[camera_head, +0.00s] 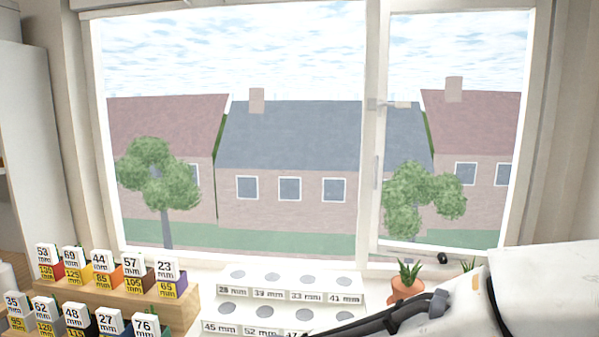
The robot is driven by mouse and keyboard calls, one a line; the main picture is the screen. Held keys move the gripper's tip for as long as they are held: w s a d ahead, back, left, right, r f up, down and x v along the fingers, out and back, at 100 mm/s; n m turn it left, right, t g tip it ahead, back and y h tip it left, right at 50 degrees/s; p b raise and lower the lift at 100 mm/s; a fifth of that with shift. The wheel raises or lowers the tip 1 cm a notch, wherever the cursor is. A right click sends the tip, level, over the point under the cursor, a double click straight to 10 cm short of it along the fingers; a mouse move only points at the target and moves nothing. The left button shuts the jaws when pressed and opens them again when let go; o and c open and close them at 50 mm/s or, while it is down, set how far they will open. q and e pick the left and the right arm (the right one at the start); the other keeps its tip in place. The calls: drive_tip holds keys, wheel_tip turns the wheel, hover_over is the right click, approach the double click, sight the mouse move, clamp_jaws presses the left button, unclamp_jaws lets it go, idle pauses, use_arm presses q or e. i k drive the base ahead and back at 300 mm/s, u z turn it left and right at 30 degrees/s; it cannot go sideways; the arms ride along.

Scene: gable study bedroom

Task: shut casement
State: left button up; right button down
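The casement (374,210) is the narrower right-hand part of the window, with a white frame around clear glass. Its lower rail (440,250) slopes down to the right, so the sash looks angled to the window frame; I cannot tell how far it stands open. A small pale handle (402,104) and a slim fitting show on its left side. My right arm, white with dark parts, comes in at the lower right, below the casement. No clear pair of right fingertips shows. My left gripper is not in view.
A small potted plant (406,284) stands on the sill below the casement, close to my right arm. A white stepped rack (290,291) with round holes stands left of it. Wooden stands (118,293) with several labelled coloured boxes fill the lower left.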

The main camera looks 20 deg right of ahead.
sight(540, 16)
drive_tip(key=u, duration=2.15)
drive_tip(key=k, duration=2)
drive_tip(key=z, duration=2.45)
drive_tip(key=i, duration=1.65)
drive_tip(key=u, duration=0.05)
